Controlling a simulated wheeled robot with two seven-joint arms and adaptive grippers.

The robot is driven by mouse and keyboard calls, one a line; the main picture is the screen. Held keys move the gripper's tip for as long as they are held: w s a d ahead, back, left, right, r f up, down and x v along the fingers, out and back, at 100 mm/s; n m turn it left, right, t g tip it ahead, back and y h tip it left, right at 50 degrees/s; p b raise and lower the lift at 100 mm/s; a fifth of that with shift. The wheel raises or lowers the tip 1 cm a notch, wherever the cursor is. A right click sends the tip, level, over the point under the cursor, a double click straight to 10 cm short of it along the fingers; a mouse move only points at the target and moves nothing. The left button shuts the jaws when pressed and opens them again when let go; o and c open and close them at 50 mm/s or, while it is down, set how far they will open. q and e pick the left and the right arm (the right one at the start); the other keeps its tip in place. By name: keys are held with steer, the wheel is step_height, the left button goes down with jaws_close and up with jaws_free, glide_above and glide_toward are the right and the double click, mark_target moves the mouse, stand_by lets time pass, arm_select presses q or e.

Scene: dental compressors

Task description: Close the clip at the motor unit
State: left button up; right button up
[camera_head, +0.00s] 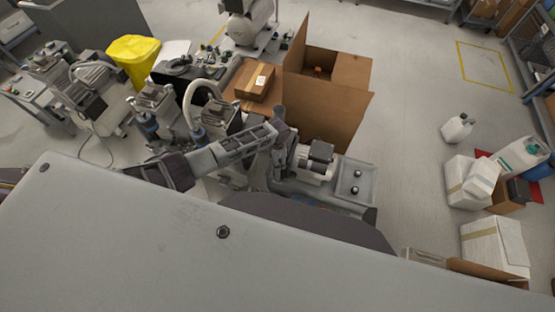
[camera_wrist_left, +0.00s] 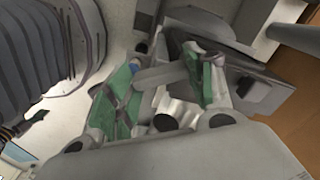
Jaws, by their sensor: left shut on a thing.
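My left gripper (camera_head: 283,155) reaches in from the left over the bench, beside a motor unit (camera_head: 315,160) with a white ribbed body and dark top. In the left wrist view, the green-padded fingers of my left gripper (camera_wrist_left: 168,88) are closed around a flat grey piece (camera_wrist_left: 160,75), which may be the clip; the fingers hide part of it. A ribbed grey motor housing (camera_wrist_left: 55,45) is close by at the upper left. The clip cannot be made out in the head view. My right gripper is not in view.
An open cardboard box (camera_head: 330,110) stands just behind the gripper, with a closed carton (camera_head: 255,80) to its left. Another compressor unit (camera_head: 215,115) with a pale hose stands left of the gripper. A grey tray (camera_head: 355,180) is at the right.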

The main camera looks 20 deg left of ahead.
arm_select(q)
steer(key=m, duration=0.6)
steer(key=shift+m, duration=0.3)
stand_by(0.4)
steer(key=o, duration=1)
steer(key=shift+r, duration=0.1)
step_height(320, 180, up, 12)
stand_by(0.7)
stand_by(0.5)
